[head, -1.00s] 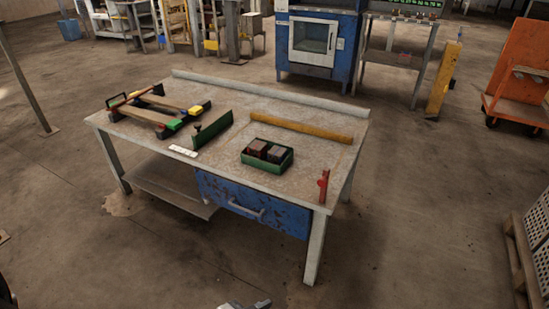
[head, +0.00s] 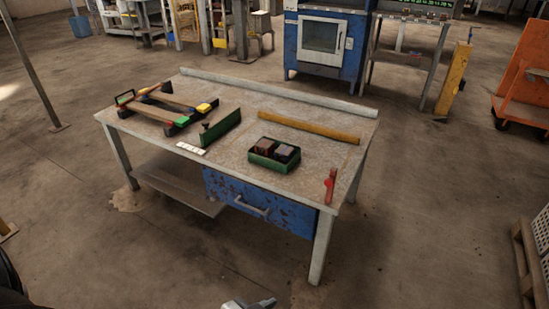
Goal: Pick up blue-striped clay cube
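Two small cubes lie side by side in a green open box (head: 261,164) on the right half of the worktable (head: 225,160). The left cube (head: 266,147) looks reddish brown and the right cube (head: 284,152) looks grey. No blue stripes can be made out on either at this size. A grey and dark tip at the bottom edge, left of centre, appears to be my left gripper (head: 249,303). It is mostly cut off and well in front of the table, apart from the cubes. Its opening cannot be seen. My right gripper is not in view.
A yellow-brown roll (head: 310,128) lies behind the box. A red tool (head: 330,186) stands near the table's right corner. A green angled plate (head: 220,127) and a frame with coloured ends (head: 165,104) are on the left. The floor before the table is clear.

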